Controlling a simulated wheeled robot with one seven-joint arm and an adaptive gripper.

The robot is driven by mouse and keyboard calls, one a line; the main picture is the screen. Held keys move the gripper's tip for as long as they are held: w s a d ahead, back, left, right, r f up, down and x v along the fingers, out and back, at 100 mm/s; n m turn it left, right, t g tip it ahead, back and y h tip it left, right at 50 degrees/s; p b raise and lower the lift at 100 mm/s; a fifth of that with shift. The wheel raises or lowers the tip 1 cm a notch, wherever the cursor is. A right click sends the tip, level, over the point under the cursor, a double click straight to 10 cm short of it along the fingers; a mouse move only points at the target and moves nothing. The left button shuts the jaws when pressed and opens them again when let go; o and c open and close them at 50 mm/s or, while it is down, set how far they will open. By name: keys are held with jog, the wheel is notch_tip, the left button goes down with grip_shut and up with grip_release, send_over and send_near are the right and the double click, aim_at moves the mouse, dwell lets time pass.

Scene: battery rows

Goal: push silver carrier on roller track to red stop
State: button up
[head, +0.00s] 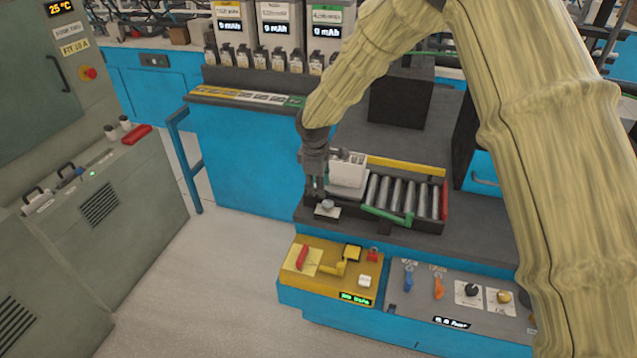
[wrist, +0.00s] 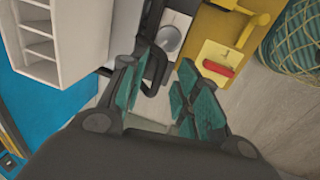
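The silver carrier (head: 337,190) sits at the left end of the roller track (head: 402,196), with a pale box (head: 348,169) on it. The bare rollers lie to its right. The red stop (head: 444,201) is at the track's right end. My gripper (head: 317,192) points down at the carrier's left end. In the wrist view my gripper (wrist: 165,62) has its teal-padded fingers apart, with a black handle (wrist: 155,70) close to the left finger. I cannot tell whether they touch. The pale compartmented box (wrist: 55,40) shows at upper left.
A green bar (head: 385,215) runs along the track's front and a yellow strip (head: 406,165) along its back. A silver knob (head: 326,205) stands near my gripper. A yellow panel (head: 330,273) with a red handle is in front. A black box (head: 400,98) stands behind.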

jog(key=shift+f, duration=0.35)
grip_shut()
jog(key=shift+d, duration=0.1)
